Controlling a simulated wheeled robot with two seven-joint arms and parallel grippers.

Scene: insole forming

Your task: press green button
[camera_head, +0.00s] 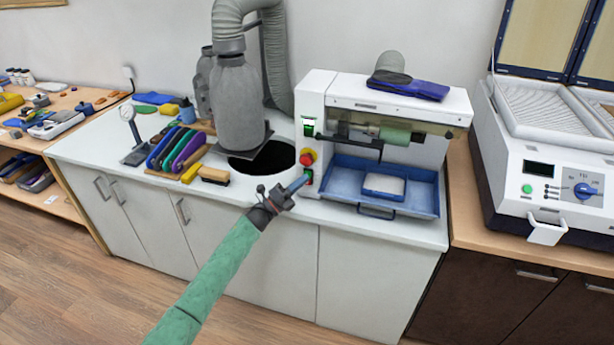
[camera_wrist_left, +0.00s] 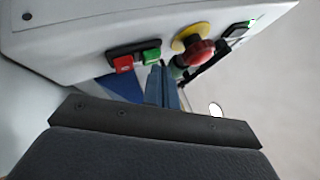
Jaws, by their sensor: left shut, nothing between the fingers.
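A white machine (camera_head: 315,95) stands on the counter with a control strip on its left front edge. In the left wrist view, a green button (camera_wrist_left: 152,56) sits beside a red button (camera_wrist_left: 123,63) in a dark housing. My left gripper (camera_head: 304,180) is shut and empty, its blue fingers pointing at this low button pair. In the left wrist view, the fingertips (camera_wrist_left: 161,68) appear right at the green button and overlap its lower edge. I cannot tell whether they touch it. My right gripper is not in view.
A red emergency stop with a yellow collar (camera_head: 307,157) sits just above the buttons and close to my fingers. A green switch (camera_head: 309,127) is higher up. A blue tray (camera_head: 345,176) is to the right. A round dark hole (camera_head: 273,160) opens to the left.

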